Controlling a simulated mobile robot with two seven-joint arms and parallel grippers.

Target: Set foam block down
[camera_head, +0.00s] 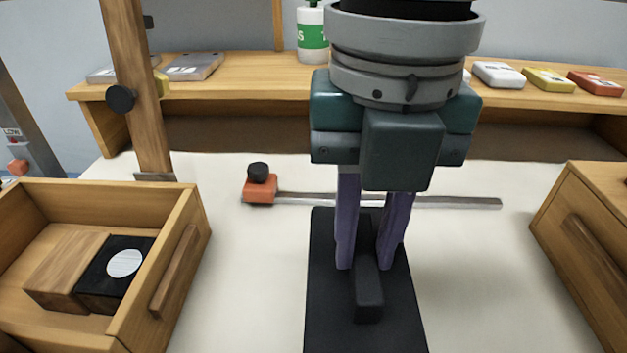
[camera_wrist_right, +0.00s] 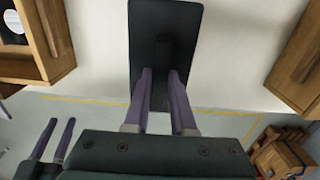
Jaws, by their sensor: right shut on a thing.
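My right gripper (camera_head: 371,262) comes down in the middle of the head view, its two purple fingers shut on a small dark block, the foam block (camera_head: 368,302). The block is over a flat black pad (camera_head: 330,325); I cannot tell whether it touches it. In the right wrist view the fingers (camera_wrist_right: 160,85) reach toward the same black pad (camera_wrist_right: 145,25), and the block is hard to make out against it. My left gripper (camera_wrist_right: 58,130) shows only in the right wrist view at lower left, its fingers apart and empty.
An open wooden drawer (camera_head: 195,220) with a wooden and black block (camera_head: 90,280) is at left. A wooden cabinet (camera_head: 585,240) stands at right. A metal rail (camera_head: 440,203) with an orange slider (camera_head: 260,189) lies behind the pad. A shelf (camera_head: 240,80) runs along the back.

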